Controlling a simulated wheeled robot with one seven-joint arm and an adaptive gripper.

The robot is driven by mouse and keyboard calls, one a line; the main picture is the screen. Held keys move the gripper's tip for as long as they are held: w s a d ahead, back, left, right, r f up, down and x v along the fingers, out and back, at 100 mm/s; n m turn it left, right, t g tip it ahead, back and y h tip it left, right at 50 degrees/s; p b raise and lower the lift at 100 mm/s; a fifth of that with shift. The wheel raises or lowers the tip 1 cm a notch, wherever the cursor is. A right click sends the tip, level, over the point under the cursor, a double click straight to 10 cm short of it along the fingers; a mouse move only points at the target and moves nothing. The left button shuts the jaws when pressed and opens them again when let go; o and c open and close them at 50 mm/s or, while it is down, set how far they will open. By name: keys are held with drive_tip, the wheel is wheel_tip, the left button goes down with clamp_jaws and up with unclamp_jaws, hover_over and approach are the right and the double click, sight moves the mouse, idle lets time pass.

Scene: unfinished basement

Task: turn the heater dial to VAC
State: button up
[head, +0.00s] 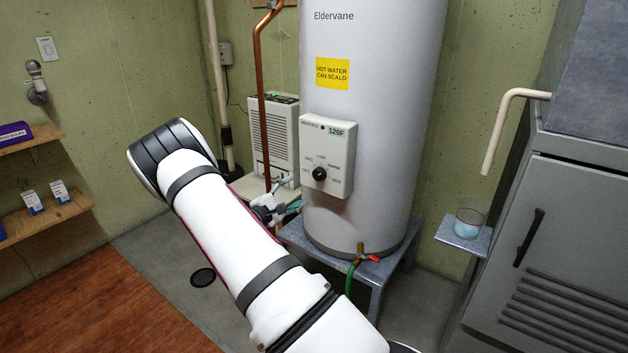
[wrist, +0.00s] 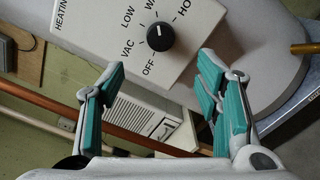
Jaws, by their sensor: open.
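The heater dial (head: 319,174) is a round black knob on the white control panel (head: 341,150) of the tall grey water heater. In the wrist view the dial (wrist: 160,37) shows close up, ringed by labels including OFF, VAC, LOW and HOT. A small pale mark shows on the dial's upper side, away from OFF and VAC; the exact setting is hard to read. My gripper (wrist: 160,68) is open and empty, its teal fingers apart below the dial in the wrist view. In the head view my gripper (head: 293,208) is below and left of the panel.
A copper pipe (head: 259,90) and a white louvred unit (head: 275,138) stand left of the tank (head: 390,110). A drain valve (head: 365,257) with a green hose is low on the tank. A small shelf with a glass cup (head: 468,223) and a grey cabinet (head: 550,250) are at right.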

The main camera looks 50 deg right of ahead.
sight(317, 176)
drive_tip(key=d, duration=0.8)
drive_tip(key=w+d+b, duration=0.1)
drive_tip(key=d, duration=0.2)
drive_tip(key=shift+d, duration=0.4)
drive_tip(key=shift+c, duration=0.6)
drive_tip(key=c, duration=1)
